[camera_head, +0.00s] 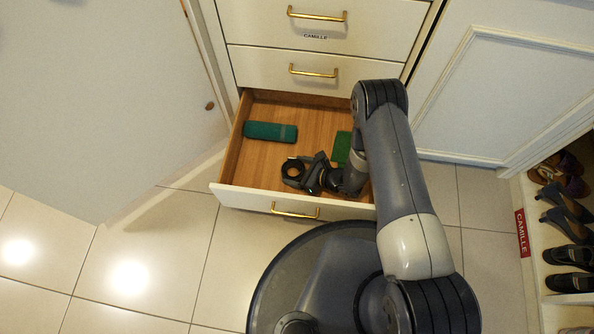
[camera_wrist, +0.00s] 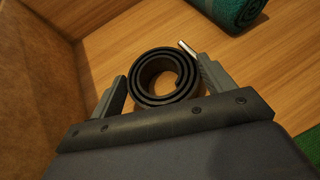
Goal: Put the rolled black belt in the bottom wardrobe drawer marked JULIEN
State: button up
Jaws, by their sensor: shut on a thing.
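The rolled black belt (camera_head: 286,172) is a dark coil inside the open bottom drawer (camera_head: 240,196), near its front. In the wrist view the belt (camera_wrist: 138,86) sits between the two fingers of my gripper (camera_wrist: 160,92), with a silvery end at its upper right. My gripper (camera_head: 302,170) reaches down into the drawer and is shut on the belt. The belt is at or just above the wooden drawer floor; I cannot tell if it touches. No JULIEN label is readable on the drawer front.
A teal rolled item (camera_head: 270,132) lies at the drawer's back left; a green item (camera_head: 341,148) lies at the right, partly behind my arm. Closed drawers, one labelled CAMILLE (camera_head: 315,37), are above. An open wardrobe door (camera_head: 110,90) stands left; a shoe cubby (camera_head: 532,240) stands right.

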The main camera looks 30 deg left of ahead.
jog(key=shift+r, duration=0.1)
jog(key=o, duration=0.6)
jog(key=shift+f, duration=0.2)
jog(key=o, duration=0.5)
jog(key=shift+c, duration=0.2)
jog(key=shift+r, duration=0.1)
jog(key=shift+r, duration=0.15)
jog(key=p+v, duration=0.3)
jog(key=v, duration=0.4)
jog(key=shift+d, duration=0.25)
